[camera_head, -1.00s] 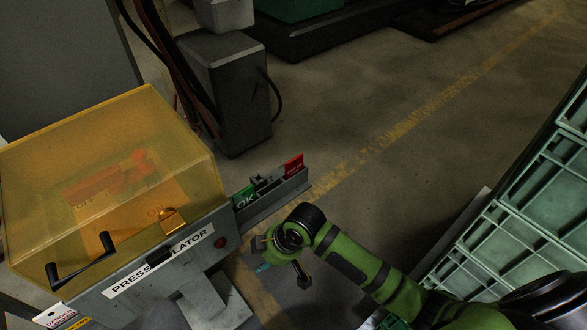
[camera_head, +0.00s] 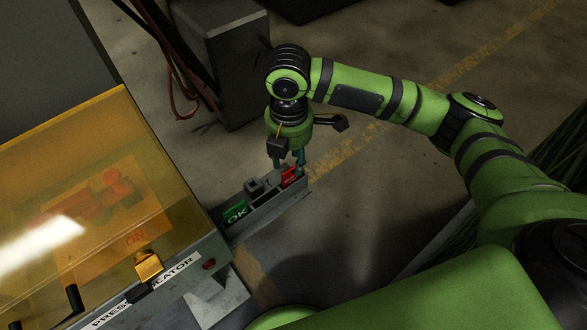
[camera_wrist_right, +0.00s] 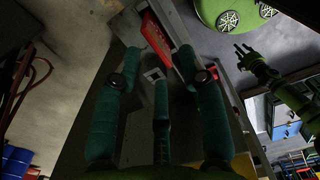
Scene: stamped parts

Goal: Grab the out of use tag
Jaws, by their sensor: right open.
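The red tag (camera_head: 290,176) stands at the far end of a grey holder (camera_head: 268,208) on the side of the press. Its lettering is too small to read. My right gripper (camera_head: 287,162) points down over that end, its teal fingers open around or just above the tag; contact cannot be told. In the right wrist view the red tag (camera_wrist_right: 157,40) shows beyond and between the spread fingers (camera_wrist_right: 157,68). A green arm with a dark gripper (camera_wrist_right: 243,55), seemingly my left one, shows small in that view; its jaw state is unclear.
A green OK tag (camera_head: 236,213) stands at the holder's near end. The press with its yellow see-through cover (camera_head: 100,130) is at the left. A grey cabinet (camera_head: 225,65) with cables stands behind. The floor right of the holder is open.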

